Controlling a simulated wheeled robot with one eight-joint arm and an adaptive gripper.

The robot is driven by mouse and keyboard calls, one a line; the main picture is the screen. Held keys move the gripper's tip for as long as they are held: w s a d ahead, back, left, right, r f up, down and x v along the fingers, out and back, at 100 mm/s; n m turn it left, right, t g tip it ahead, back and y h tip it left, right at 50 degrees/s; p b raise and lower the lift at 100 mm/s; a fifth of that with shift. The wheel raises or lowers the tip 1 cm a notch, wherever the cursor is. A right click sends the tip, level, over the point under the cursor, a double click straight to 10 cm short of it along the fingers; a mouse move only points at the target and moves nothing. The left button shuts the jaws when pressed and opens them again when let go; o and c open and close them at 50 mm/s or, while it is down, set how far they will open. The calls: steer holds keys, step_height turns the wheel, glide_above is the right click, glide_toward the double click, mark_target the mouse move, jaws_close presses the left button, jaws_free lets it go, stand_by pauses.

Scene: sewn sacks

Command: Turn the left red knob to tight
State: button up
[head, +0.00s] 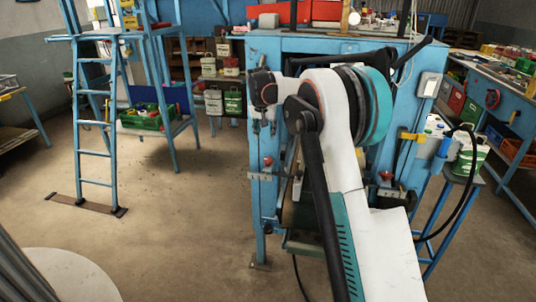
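The left red knob (267,161) sits on a small metal plate on the left front leg of the blue machine frame. Another red knob (386,176) is on the right front leg. My gripper (264,127) points down above the left knob, in front of the blue frame. Its two dark fingers look apart, with blue showing between them, and nothing shows in them. It appears clear of the knob in the picture; the depth between them is hard to tell. My arm hides much of the frame's middle.
A blue ladder platform (90,125) with a green crate (146,117) stands at the left. A blue stool (462,180) with bottles and a black hose stands at the right, near a blue workbench (515,115). The floor at front left is mostly clear.

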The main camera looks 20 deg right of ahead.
mark_target(269, 157)
steer(key=shift+m, duration=0.3)
steer(key=b+x, duration=0.1)
steer(key=x, duration=0.5)
steer(key=b+x, duration=0.1)
steer(key=x, duration=0.5)
steer(key=w+d+b+x, duration=0.1)
steer(key=b+x, duration=0.1)
steer(key=x, duration=0.4)
steer(key=shift+w+d, duration=0.15)
steer(key=c, duration=0.8)
